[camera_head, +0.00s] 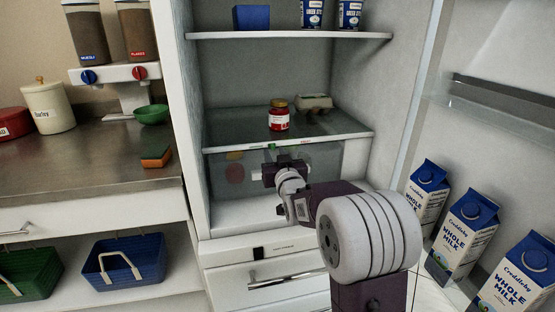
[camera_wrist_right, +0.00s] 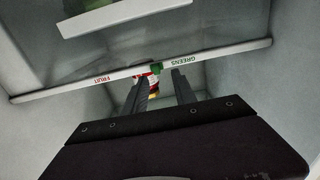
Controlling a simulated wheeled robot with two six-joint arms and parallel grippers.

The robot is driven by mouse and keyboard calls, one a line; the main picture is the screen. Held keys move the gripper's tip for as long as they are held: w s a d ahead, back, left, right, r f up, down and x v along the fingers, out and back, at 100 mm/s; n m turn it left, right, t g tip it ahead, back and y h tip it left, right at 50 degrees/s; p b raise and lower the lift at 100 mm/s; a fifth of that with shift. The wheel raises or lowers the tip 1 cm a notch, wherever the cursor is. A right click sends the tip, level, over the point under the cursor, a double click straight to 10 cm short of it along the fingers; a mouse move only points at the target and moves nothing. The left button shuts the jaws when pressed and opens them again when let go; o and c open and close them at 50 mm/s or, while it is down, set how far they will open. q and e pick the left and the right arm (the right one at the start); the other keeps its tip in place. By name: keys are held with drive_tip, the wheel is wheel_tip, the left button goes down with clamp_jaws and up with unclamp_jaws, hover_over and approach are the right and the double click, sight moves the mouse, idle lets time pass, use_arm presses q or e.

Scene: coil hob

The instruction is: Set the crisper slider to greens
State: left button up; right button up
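The crisper slider (camera_head: 272,146) is a small green knob on the white front rail of the fridge's lower glass shelf. My right gripper (camera_head: 271,156) is just below the rail in front of the crisper. In the wrist view its two fingers (camera_wrist_right: 160,85) are apart, with the slider showing between their tips, closer to the left finger. Contact cannot be told. My left gripper is not in view.
A red-labelled jar (camera_head: 279,116) and an egg carton (camera_head: 314,103) stand on the shelf above the rail. Milk cartons (camera_head: 469,231) stand in the open door at right. The counter (camera_head: 80,160) is at left. The clear crisper (camera_head: 222,180) is behind my gripper.

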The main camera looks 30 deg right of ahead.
drive_tip(key=v, duration=0.5)
drive_tip(key=shift+s+a, duration=0.15)
drive_tip(key=shift+s, duration=0.15)
drive_tip(key=a+f+n+y, duration=0.1)
drive_tip(key=a+f+y, duration=0.2)
drive_tip(key=a, duration=0.4)
drive_tip(key=s+a+f+n+g, duration=0.1)
drive_tip(key=s+a+f+g, duration=0.15)
drive_tip(key=f, duration=0.35)
drive_tip(key=s+a+f+g, duration=0.2)
drive_tip(key=s+f+g, duration=0.15)
drive_tip(key=f, duration=0.25)
drive_tip(key=s+a+f+g+y+p, duration=0.1)
drive_tip(key=s+f+g, duration=0.45)
drive_tip(key=s, duration=0.45)
drive_tip(key=s+f+g+p, duration=0.1)
drive_tip(key=s+f+g, duration=0.45)
drive_tip(key=s, duration=0.35)
wheel_tip(320, 180, up, 29)
drive_tip(key=p, duration=2.9)
drive_tip(key=shift+w+a+t, duration=0.2)
drive_tip(key=shift+t, duration=0.1)
